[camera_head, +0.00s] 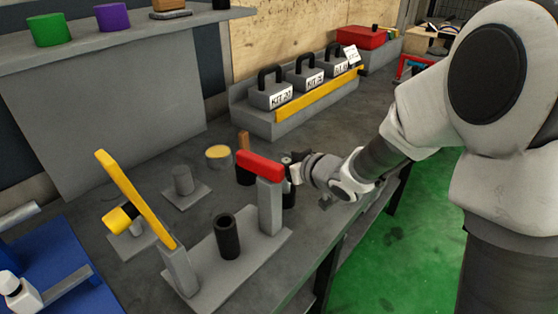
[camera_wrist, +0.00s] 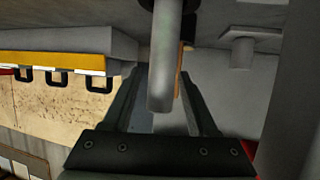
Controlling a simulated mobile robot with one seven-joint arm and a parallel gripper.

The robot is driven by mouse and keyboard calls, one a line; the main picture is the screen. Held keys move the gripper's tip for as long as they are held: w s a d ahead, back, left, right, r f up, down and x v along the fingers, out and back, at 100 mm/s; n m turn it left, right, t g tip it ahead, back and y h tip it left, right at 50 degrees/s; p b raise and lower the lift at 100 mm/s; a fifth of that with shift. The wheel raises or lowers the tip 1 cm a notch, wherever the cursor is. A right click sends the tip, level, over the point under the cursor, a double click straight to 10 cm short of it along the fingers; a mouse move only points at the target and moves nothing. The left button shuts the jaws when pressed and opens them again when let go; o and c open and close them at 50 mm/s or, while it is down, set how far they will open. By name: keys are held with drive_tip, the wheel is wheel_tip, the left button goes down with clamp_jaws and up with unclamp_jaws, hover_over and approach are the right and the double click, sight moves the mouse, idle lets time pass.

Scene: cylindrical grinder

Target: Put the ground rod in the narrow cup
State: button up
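A grey rod (camera_wrist: 162,60) shows in the wrist view between the two fingers of my gripper (camera_wrist: 164,74), with gaps on both sides. My gripper is open. In the head view my gripper (camera_head: 292,168) is just right of the red-topped post, partly hidden by it. A dark cup-like cylinder (camera_head: 289,196) shows below the gripper, behind the post. Another dark cup (camera_head: 245,174) left of the post holds a brown stick (camera_head: 244,141).
The red-topped post (camera_head: 269,205) stands close beside my gripper. A black hollow cylinder (camera_head: 227,236) and a yellow-armed post (camera_head: 178,269) share its base plate. Kit blocks (camera_head: 271,93) line the back.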

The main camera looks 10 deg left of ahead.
drive_tip(key=shift+r, duration=0.1)
drive_tip(key=shift+s+d+r, duration=0.15)
drive_tip(key=shift+d+r, duration=0.05)
drive_tip(key=shift+r, duration=0.05)
drive_tip(key=s+d+r+m+t+h+p, duration=0.1)
drive_tip(key=s+d+r+m+h+p, duration=0.15)
drive_tip(key=s+d+r+h, duration=0.65)
drive_tip(key=s+d+r+m+h+p, duration=0.15)
drive_tip(key=d+m, duration=0.25)
drive_tip(key=d, duration=1.1)
drive_tip(key=s+m+g, duration=0.3)
drive_tip(key=s+g, duration=0.1)
drive_tip(key=s, duration=1.3)
drive_tip(key=shift+a+r+g+y, duration=0.15)
drive_tip(key=shift+r+g+y, duration=0.2)
drive_tip(key=shift+r, duration=0.1)
